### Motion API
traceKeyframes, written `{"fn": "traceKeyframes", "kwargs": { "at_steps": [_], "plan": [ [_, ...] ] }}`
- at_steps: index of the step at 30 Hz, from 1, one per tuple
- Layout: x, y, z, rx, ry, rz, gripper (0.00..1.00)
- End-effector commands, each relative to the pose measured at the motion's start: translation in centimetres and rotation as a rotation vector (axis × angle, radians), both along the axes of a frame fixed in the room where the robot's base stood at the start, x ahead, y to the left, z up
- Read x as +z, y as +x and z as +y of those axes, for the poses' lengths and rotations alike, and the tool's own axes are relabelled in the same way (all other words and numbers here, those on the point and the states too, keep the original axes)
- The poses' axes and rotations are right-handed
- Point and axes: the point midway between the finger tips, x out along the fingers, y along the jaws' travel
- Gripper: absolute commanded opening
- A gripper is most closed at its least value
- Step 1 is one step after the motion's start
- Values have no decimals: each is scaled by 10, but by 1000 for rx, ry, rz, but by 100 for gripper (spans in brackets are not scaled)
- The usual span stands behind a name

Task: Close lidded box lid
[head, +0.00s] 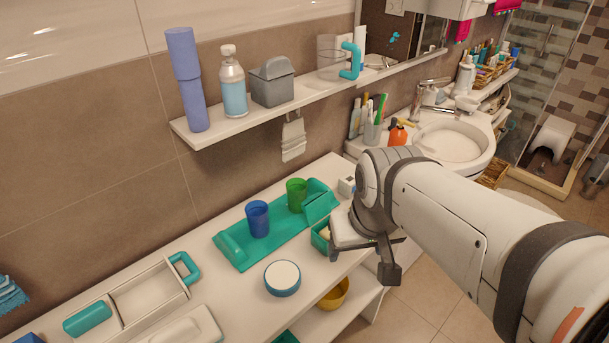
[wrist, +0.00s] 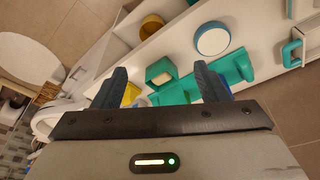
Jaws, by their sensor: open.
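A small teal box (head: 320,238) sits on the white counter by my gripper, partly hidden behind it. In the wrist view the teal box (wrist: 160,72) shows between the fingers, open, with a pale piece inside. A raised teal panel (head: 322,203) stands just behind it; I cannot tell whether this is its lid or the tray's end. A grey box (head: 271,84) with a grey top piece stands on the wall shelf. My gripper (head: 362,262) is open and empty, above the counter's front edge; its fingers also show in the wrist view (wrist: 160,82).
A teal tray (head: 245,262) holds a blue cup (head: 257,219) and a green cup (head: 296,195). A round white-topped jar (head: 282,278) stands in front. A white caddy (head: 150,292) is at left. The sink (head: 450,143) lies beyond my arm.

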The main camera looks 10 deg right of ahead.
Motion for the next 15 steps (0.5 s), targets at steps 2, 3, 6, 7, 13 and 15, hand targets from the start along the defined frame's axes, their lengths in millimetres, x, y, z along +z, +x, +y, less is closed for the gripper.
{"fn": "traceKeyframes", "kwargs": {
  "at_steps": [2,3,6,7,13,15],
  "plan": [
    [5,14,1,24,-3,11,61],
    [8,23,2,45,-7,20,57],
    [17,58,7,113,-16,44,49],
    [20,70,8,136,-19,51,47],
    [23,151,21,300,-37,105,30],
    [20,179,27,356,-42,121,25]
  ]
}}
